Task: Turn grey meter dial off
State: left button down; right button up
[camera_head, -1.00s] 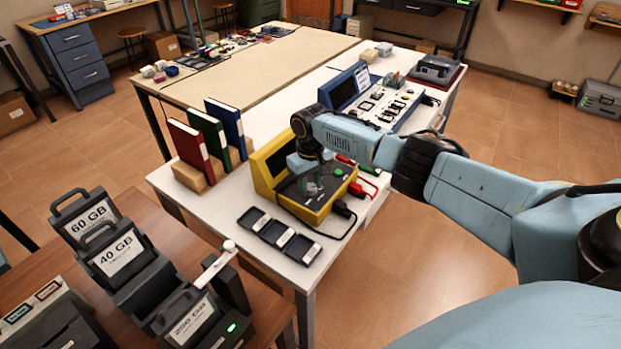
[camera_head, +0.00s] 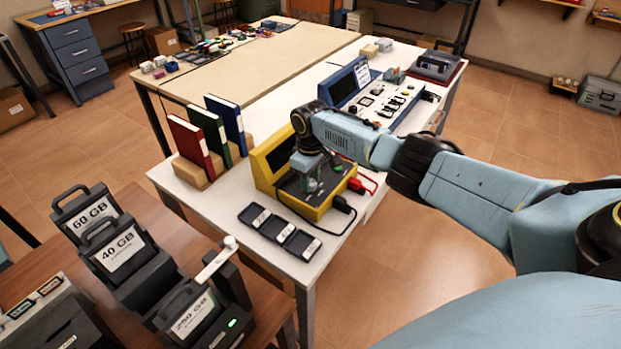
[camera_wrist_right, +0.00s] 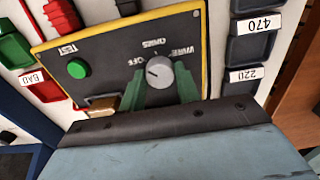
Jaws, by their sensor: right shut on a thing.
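The meter (camera_head: 318,205) is a yellow-framed box with a dark panel on the white table. In the right wrist view its panel (camera_wrist_right: 112,60) shows a green TEST button and the grey dial (camera_wrist_right: 160,72) between labels reading OFF, OHMS and WIRE. In the head view my right gripper (camera_head: 312,184) is over the panel and hides the dial. My left gripper is out of view.
Black trays (camera_head: 279,231) lie in front of the meter. Red, green and blue binders (camera_head: 208,133) stand to its left. Red and black plugs with cables are at its right side. A blue console (camera_head: 372,100) stands behind. Labelled drives (camera_head: 120,250) sit on the brown table.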

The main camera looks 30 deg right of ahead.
jog(key=o, duration=1)
notch_tip(320, 180, up, 14)
jog(key=shift+f+p, duration=0.25)
jog(key=shift+p, duration=0.7)
